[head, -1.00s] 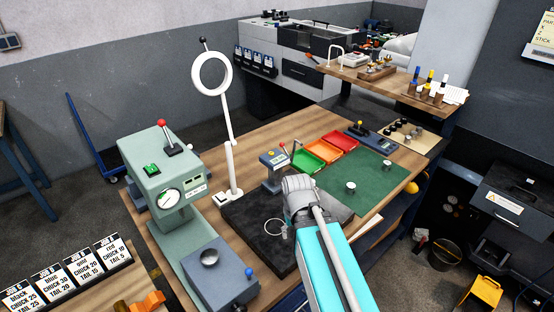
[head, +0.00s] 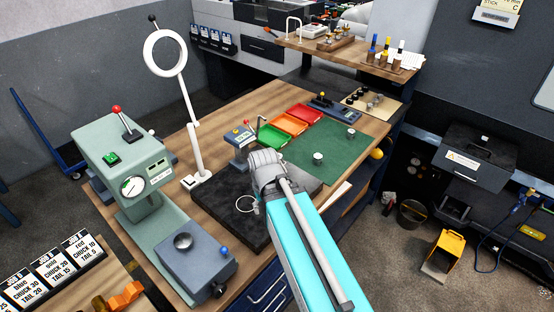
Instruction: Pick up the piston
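Two small silvery metal cylinders stand upright on the green mat (head: 362,155): the nearer cylinder (head: 318,158) near the mat's left part and the farther cylinder (head: 351,133) towards its far right. They look like pistons, but I cannot tell which one the task means. My arm reaches over the dark surface plate (head: 210,213), and its grey joint ends left of the nearer cylinder.
A green press (head: 118,165) and a white ring lamp (head: 165,53) stand on the left. Green, orange and red trays (head: 292,122) lie behind the mat. A raised wooden shelf (head: 350,59) stands at the back.

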